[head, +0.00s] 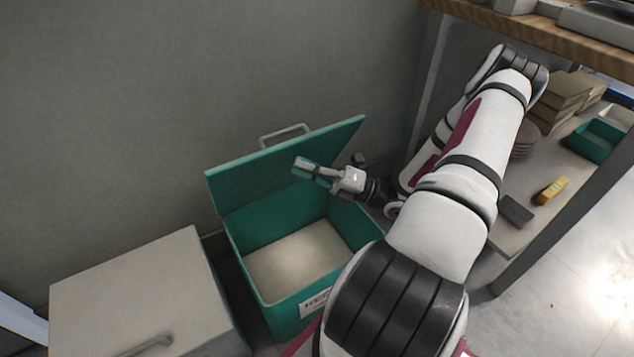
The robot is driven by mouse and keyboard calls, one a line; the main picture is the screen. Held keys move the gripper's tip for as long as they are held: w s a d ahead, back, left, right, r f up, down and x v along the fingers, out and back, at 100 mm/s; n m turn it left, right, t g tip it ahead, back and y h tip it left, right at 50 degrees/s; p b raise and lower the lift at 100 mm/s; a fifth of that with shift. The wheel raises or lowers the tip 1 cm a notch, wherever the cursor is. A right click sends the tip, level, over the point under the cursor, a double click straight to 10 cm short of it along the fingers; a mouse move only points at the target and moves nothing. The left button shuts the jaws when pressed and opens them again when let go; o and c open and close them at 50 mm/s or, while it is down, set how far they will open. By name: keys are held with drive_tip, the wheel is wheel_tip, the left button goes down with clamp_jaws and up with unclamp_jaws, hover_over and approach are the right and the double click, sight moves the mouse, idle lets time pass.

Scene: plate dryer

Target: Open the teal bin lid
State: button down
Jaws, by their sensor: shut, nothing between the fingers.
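The teal bin (241,251) stands on the floor against the grey wall. Its teal lid (240,178) is raised on the wall side, tilted up and back, with a grey handle (284,133) at its upper edge. The bin's mouth is uncovered and its pale inside bottom shows. A label on its front is partly hidden by my arm. My gripper (302,167) is shut and empty in front of the raised lid's inner face, above the bin's opening. I cannot tell whether it touches the lid.
A closed, pale-lidded box (135,285) with a handle stands left of the bin. At right, a shelf unit with a wooden top (560,38) holds stacked items, a teal tray (594,139) and a yellow object (552,190). Floor at far right is clear.

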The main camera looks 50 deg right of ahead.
sight(286, 129)
drive_tip(key=shift+w+d+r, duration=0.1)
drive_tip(key=shift+w+r, duration=0.15)
drive_tip(key=shift+w, duration=0.15)
drive_tip(key=w+r+p, duration=0.1)
drive_tip(key=p, duration=0.1)
drive_tip(key=w+r+m+p, duration=0.1)
drive_tip(key=p, duration=0.1)
drive_tip(key=shift+w+d+h, duration=0.2)
drive_tip(key=shift+d+h, duration=0.1)
drive_tip(key=shift+h, duration=0.1)
drive_tip(key=shift+m+g+h, duration=0.5)
drive_tip(key=shift+m+g, duration=0.1)
drive_tip(key=shift+m, duration=0.3)
drive_tip(key=w+p, duration=0.1)
drive_tip(key=w+d+r+p, duration=0.1)
drive_tip(key=w+p, duration=0.1)
drive_tip(key=w+r+p, duration=0.1)
drive_tip(key=p, duration=0.1)
drive_tip(key=shift+w+d, duration=0.2)
drive_tip(key=shift+w, duration=0.1)
drive_tip(key=shift+w+d+r+p, duration=0.1)
drive_tip(key=shift+w+d+p, duration=0.05)
drive_tip(key=shift+w+p, duration=0.4)
